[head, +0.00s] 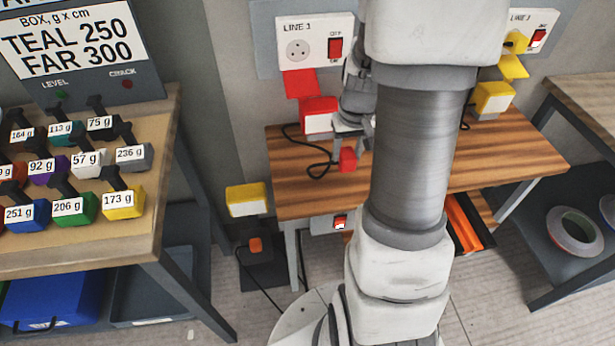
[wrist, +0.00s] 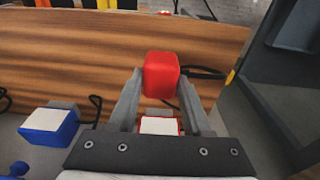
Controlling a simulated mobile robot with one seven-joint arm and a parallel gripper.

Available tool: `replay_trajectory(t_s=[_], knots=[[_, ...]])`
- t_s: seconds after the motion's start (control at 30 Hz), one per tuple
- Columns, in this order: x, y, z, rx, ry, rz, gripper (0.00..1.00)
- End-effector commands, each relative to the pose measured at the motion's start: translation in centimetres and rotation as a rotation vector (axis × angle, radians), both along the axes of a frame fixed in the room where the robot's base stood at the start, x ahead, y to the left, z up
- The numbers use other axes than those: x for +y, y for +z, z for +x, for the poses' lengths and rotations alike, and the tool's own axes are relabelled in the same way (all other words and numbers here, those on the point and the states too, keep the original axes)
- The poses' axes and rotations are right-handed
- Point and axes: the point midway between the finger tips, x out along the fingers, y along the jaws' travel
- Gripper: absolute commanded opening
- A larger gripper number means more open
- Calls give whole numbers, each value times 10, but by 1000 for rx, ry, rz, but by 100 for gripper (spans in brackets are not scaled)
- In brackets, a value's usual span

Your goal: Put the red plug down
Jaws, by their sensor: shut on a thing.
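The red plug (head: 347,160) shows in the head view low under my gripper (head: 355,128), over the wooden bench (head: 285,205). In the wrist view the red plug (wrist: 161,75) sits between the tips of my two fingers (wrist: 160,88), which are shut on it. A black cable runs from it to the right. I cannot tell whether the plug touches the bench. A red box with a white label (head: 318,113) stands at the back of the bench, left of my gripper. My arm hides the middle of the bench.
The LINE 1 panel (head: 298,48) has a socket and a red switch (head: 335,47). A yellow box (head: 493,98) stands at the bench's right. A yellow-topped unit (head: 247,200) is left of the bench. A blue box (wrist: 48,122) shows in the wrist view. The bench's front left is clear.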

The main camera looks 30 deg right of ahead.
Motion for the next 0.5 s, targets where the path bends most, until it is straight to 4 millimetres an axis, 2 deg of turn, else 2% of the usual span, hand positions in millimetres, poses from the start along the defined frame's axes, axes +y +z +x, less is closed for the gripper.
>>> replay_trajectory(t_s=[0.1,0.3,0.5], knots=[[22,-21,22,3,8,1,0],[49,-44,51,1,6,0,0],[60,-53,64,0,2,0,0]])
